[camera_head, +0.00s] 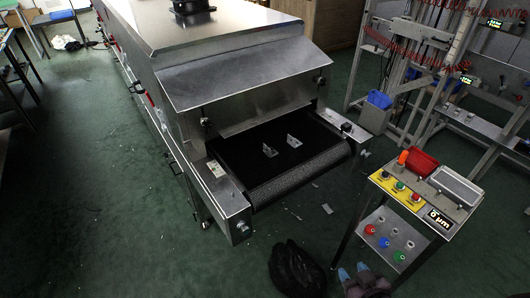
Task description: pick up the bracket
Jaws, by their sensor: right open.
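Two small light metal brackets stand on the dark conveyor belt at the dryer's mouth. One bracket (270,151) is on the left and the other bracket (293,141) is just right of it and a little farther back. They are apart from each other. My left gripper is not in view.
The steel tunnel dryer (230,75) has a bare front belt area (235,150). A control stand (425,190) with buttons, a red bin (421,162) and a grey tray (455,186) is at right. Green floor is open at left.

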